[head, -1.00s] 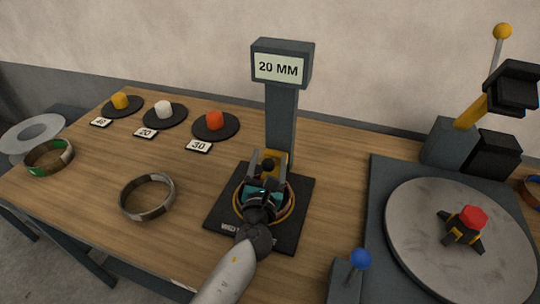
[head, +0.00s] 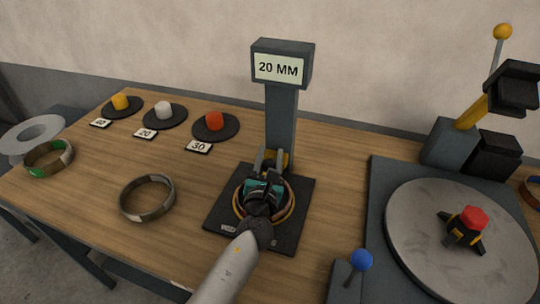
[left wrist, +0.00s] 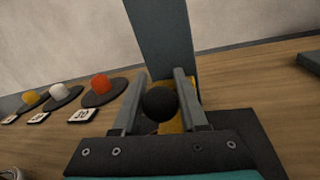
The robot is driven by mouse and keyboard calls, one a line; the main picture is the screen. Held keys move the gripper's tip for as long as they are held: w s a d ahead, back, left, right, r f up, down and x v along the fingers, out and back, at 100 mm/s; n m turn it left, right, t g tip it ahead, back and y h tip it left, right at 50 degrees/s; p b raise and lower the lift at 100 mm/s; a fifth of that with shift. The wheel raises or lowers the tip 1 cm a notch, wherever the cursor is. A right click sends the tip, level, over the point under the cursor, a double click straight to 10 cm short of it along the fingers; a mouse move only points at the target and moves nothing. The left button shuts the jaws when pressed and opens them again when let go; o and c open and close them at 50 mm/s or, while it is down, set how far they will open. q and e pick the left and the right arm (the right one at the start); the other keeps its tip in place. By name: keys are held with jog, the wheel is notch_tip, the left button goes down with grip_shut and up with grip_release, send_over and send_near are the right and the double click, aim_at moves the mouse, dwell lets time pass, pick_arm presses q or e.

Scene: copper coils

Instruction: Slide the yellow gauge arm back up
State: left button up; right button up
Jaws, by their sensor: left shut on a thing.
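The gauge stands at mid-table, with a grey post (head: 281,122) and a display (head: 278,68) reading 20 MM. Its yellow gauge arm (left wrist: 174,124) sits low at the post's front, mostly hidden by my gripper in the head view. A round black knob (left wrist: 160,104) on the arm is between my left gripper's fingers (left wrist: 160,98) in the left wrist view. The left gripper (head: 271,157) is shut on this knob. A copper-coloured coil (head: 291,207) lies on the dark base plate (head: 291,238), below the gripper and partly covered by it. My right gripper is not in view.
A loose banded coil (head: 147,212) lies left of the gauge, and a green-marked one (head: 34,161) farther left. Black discs with yellow, white and red knobs (head: 215,121) stand at back left. A round turntable (head: 410,230) and a blue-knobbed lever (head: 361,260) are at right.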

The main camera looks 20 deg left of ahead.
pick_arm(q)
grip_shut()
dwell(0.8)
